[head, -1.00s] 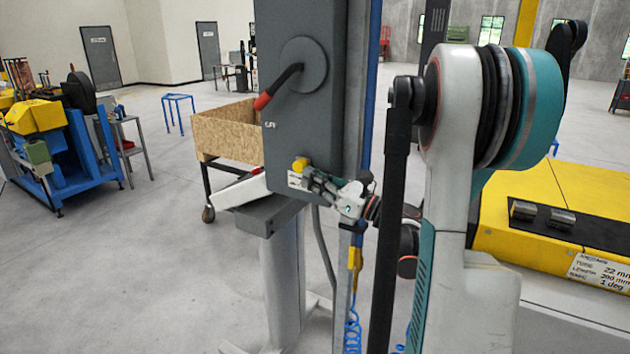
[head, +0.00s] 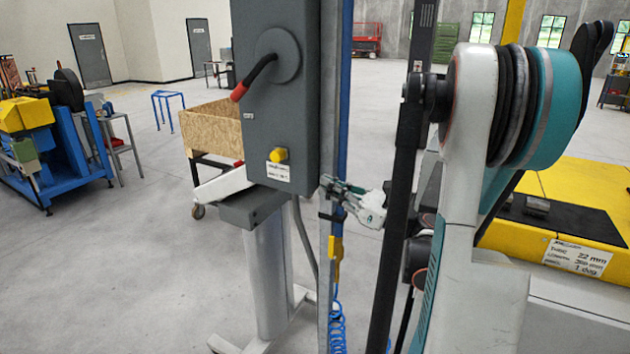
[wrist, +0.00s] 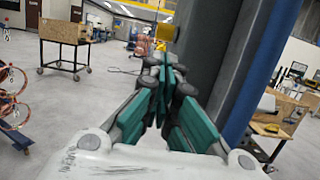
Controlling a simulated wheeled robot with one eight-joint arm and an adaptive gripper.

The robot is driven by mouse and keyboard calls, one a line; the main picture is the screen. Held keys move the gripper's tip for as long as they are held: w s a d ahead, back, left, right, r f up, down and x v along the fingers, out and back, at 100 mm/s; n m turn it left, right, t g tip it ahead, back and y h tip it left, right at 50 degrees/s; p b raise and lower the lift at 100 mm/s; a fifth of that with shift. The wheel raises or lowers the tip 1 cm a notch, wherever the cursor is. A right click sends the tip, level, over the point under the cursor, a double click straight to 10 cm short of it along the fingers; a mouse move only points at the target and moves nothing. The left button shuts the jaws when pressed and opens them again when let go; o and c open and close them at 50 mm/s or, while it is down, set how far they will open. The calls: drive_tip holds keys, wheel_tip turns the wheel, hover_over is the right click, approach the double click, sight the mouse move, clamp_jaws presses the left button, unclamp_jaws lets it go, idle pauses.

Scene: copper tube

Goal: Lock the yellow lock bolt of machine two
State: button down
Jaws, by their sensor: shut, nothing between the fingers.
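The yellow lock bolt (head: 279,155) sticks out low on the front of the grey machine box (head: 290,110), just above a white label. I cannot read which machine the label names.
A black lever with a red grip (head: 240,93) is on the box above the bolt. A blue post (head: 345,120) stands beside the box, close to my gripper. A wooden crate (head: 212,128) is behind. Open floor lies to the left.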

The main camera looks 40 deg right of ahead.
drive_tip(key=shift+v, duration=1.05)
